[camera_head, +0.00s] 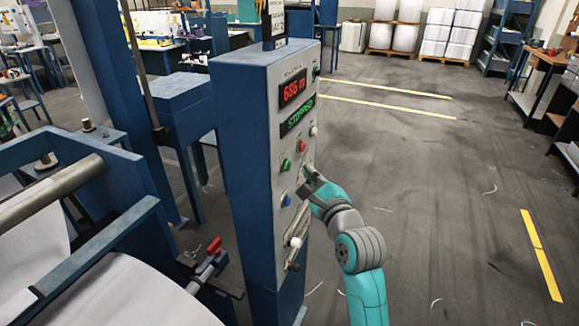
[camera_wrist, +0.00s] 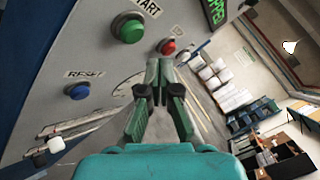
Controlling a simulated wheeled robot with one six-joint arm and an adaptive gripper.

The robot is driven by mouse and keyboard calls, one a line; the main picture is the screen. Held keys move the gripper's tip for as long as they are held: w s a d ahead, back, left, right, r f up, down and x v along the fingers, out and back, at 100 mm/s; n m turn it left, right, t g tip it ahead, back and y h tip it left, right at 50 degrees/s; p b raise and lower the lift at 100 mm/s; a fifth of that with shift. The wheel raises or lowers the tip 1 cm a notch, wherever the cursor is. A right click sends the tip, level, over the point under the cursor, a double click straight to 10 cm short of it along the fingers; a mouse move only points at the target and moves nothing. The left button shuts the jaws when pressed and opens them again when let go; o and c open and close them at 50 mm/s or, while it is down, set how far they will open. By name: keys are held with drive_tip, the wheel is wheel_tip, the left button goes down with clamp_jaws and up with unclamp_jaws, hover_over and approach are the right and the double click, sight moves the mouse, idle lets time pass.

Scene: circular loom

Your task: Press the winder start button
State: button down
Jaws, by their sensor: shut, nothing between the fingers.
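The start button is a green round button (camera_head: 286,165) on the face of a blue and grey control cabinet (camera_head: 240,150). In the wrist view the green button (camera_wrist: 128,28) sits at the upper left under a label reading "TART", its first letter cut off. My gripper (camera_head: 307,178) is shut and empty, in front of the panel, to the right of and slightly below the green button. In the wrist view my fingertips (camera_wrist: 158,63) are together, below and right of the green button, apart from it in the picture. I cannot tell whether they touch the panel.
A red button (camera_head: 302,146) sits up and right of the green one, and a blue button (camera_head: 286,200) labelled RESET is below. A green display (camera_head: 298,117) reads "STOPPED". A lever with a white knob (camera_head: 295,241) sticks out lower down. Floor to the right is open.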

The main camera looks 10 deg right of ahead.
drive_tip(key=shift+w+a, duration=0.5)
drive_tip(key=shift+a, duration=0.25)
drive_tip(key=shift+w+a, duration=0.1)
drive_tip(key=shift+a, duration=0.05)
idle(0.9)
drive_tip(key=shift+w+a, duration=0.15)
drive_tip(key=shift+a, duration=0.05)
drive_tip(key=shift+w+a, duration=0.3)
drive_tip(key=shift+a, duration=0.05)
idle(1.0)
idle(0.3)
drive_tip(key=shift+s+d, duration=0.55)
drive_tip(key=shift+d, duration=0.15)
drive_tip(key=shift+s+d, duration=0.75)
drive_tip(key=shift+d, duration=0.25)
drive_tip(key=shift+s+d, duration=0.75)
drive_tip(key=shift+d, duration=0.25)
